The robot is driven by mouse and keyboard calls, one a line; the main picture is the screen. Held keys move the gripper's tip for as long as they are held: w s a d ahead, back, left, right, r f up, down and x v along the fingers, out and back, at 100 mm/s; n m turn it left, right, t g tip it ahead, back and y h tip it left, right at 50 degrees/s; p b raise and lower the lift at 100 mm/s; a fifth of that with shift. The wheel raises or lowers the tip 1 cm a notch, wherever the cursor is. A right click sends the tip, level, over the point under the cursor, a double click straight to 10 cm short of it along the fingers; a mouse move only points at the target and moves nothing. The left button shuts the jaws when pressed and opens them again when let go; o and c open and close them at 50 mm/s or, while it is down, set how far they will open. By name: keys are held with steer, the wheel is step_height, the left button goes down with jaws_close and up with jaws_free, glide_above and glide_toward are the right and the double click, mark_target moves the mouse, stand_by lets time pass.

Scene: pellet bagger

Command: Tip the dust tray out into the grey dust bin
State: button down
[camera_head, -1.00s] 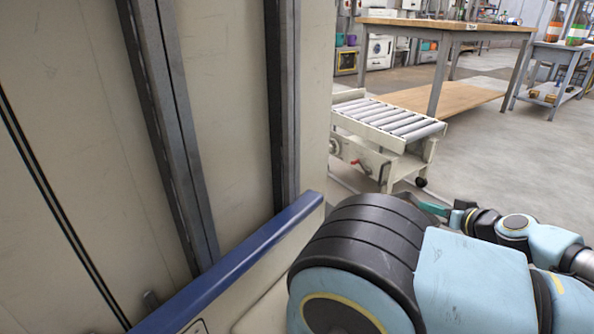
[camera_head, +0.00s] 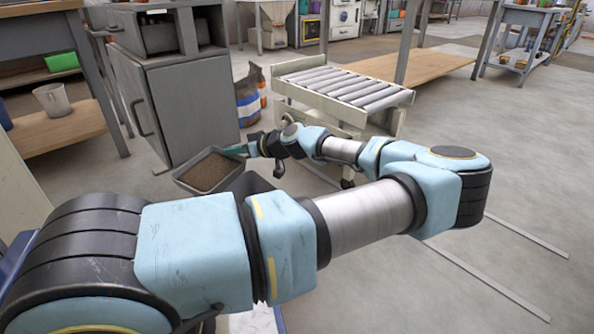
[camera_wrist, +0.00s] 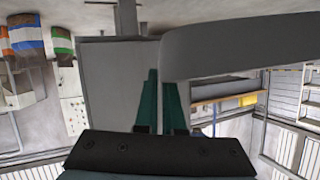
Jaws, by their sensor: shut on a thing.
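The dust tray (camera_head: 209,172) is a grey, open, rectangular tray with brown dust in it. It is held in the air and looks about level in the head view. My gripper (camera_head: 238,150) is shut on the tray at its far right edge. In the wrist view the green fingers (camera_wrist: 160,105) meet a large smooth grey surface, which looks like the tray's wall (camera_wrist: 225,50). A dark grey shape (camera_head: 252,186) shows behind my arm just right of the tray. I cannot tell whether it is the grey dust bin.
A grey cabinet (camera_head: 190,105) stands close behind the tray. A bench with a beige cup (camera_head: 52,100) is at the left. A blue-and-white bag (camera_head: 249,100) and a roller conveyor (camera_head: 343,85) stand behind my arm. The floor at the right is clear.

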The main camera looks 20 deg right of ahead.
steer(key=w+d+f+m+t+h+b, duration=0.15)
steer(key=d+f+b, duration=0.35)
steer(key=d, duration=0.6)
steer(key=w+d+f+t+h+b, duration=0.1)
steer(key=w+d+f+b, duration=0.3)
steer(key=d, duration=0.8)
steer(key=s+a+r+n+t+h+p, duration=0.2)
steer(key=s+a+r+n, duration=0.2)
steer(key=a, duration=0.3)
steer(key=s+a+r+n+t+h+p, duration=0.1)
steer(key=s+a+r+n+h+p, duration=0.1)
steer(key=s+a+r+n, duration=0.2)
steer(key=shift+s+a+r+n+t+p, duration=0.4)
steer(key=shift+s+a+r, duration=0.85)
steer(key=shift+a, duration=0.95)
steer(key=shift+s+f, duration=0.2)
